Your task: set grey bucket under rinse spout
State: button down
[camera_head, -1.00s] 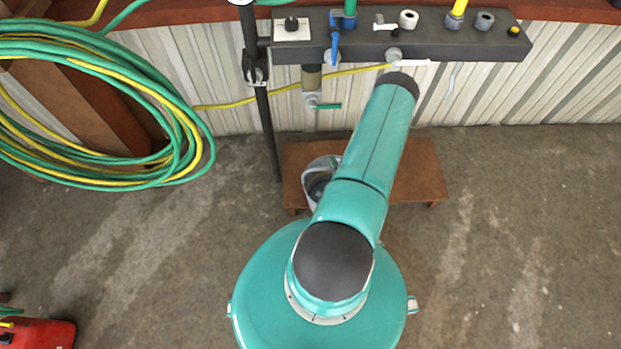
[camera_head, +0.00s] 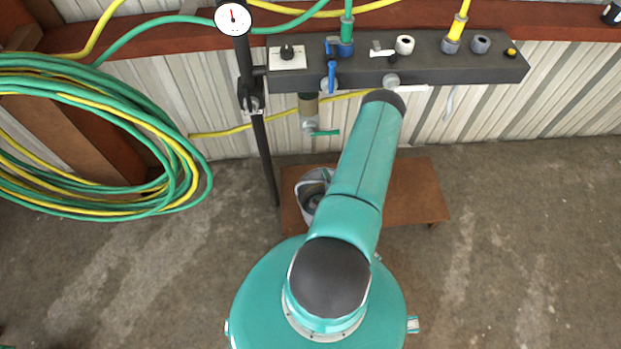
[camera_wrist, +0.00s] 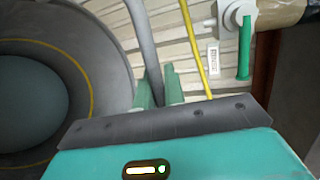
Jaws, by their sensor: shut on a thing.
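The grey bucket (camera_head: 305,187) shows partly in the head view, beside my teal arm, over the left part of a low brown bench. My arm hides some of it, and I cannot tell whether it touches the bench. In the wrist view I look into the bucket (camera_wrist: 100,65) at left, with a yellow line inside. My gripper (camera_wrist: 158,82) has its green fingers shut on the bucket's grey handle (camera_wrist: 145,40). The rinse spout (camera_head: 308,124), a tap with a green lever, is on the wall behind the bucket; it also shows in the wrist view (camera_wrist: 236,18).
The brown bench (camera_head: 415,192) is bare at right. A dark valve panel (camera_head: 440,62) is on the corrugated wall above. A black pole (camera_head: 262,150) with a gauge stands left of the bucket. Coiled green and yellow hoses (camera_head: 185,160) hang at left. Concrete floor is open at right.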

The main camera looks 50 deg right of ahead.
send_over(313, 176)
jog(key=s, duration=0.3)
notch_tip(313, 176, down, 2)
jog(key=shift+w+d+f, duration=0.3)
jog(key=shift+w+f, duration=0.6)
jog(key=shift+f, duration=0.7)
jog(key=shift+w+d+f, duration=0.3)
jog(key=shift+w+f, duration=0.6)
jog(key=shift+f, duration=0.65)
jog(key=shift+w+d+f, duration=0.3)
jog(key=shift+w+f, duration=0.6)
jog(key=shift+f, duration=0.7)
jog(key=c, duration=1.5)
grip_release()
jog(key=shift+f, duration=0.2)
jog(key=v, duration=1.2)
jog(key=shift+a+r, duration=0.1)
jog(key=shift+r, duration=0.05)
